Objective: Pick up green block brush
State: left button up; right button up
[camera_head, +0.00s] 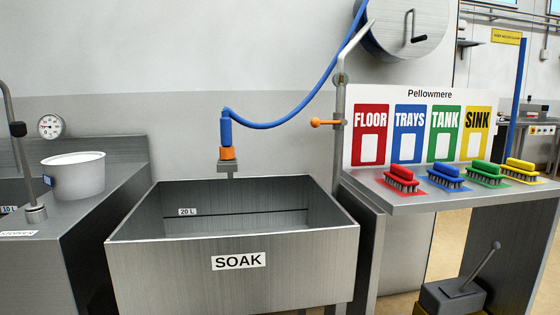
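The green block brush (487,171) lies bristles down on a green patch on the steel shelf at the right. It is the third in a row of brushes, between the blue brush (447,175) and the yellow brush (521,167). The red brush (402,177) is at the left end of the row. Neither of my grippers shows in the head view.
A signboard (398,98) stands behind the brushes. Left of the shelf (400,209) is a deep SOAK sink (300,241), with a blue hose (300,112) hanging above. A white bucket (74,175) stands on the left counter. A lever box (452,298) sits below the shelf.

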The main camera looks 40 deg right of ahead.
aim_at(485, 173)
jog(key=z, duration=1.85)
jog(key=l+u, duration=0.15)
jog(key=u, duration=0.25)
jog(key=l+u, duration=0.2)
jog(key=u, duration=0.2)
jog(key=l+u, duration=0.15)
jog(key=u, duration=0.25)
jog(key=k+l+u, duration=0.2)
jog(key=l, duration=0.15)
jog(key=k+l+u, duration=0.2)
jog(key=l, duration=0.15)
jog(key=k+l+u, duration=0.2)
jog(key=k+l, duration=0.2)
jog(key=l, duration=0.15)
jog(key=k+l+u, duration=0.15)
jog(key=l, duration=0.2)
jog(key=k+l, duration=0.25)
jog(key=l+u, duration=0.05)
jog(key=l, duration=0.05)
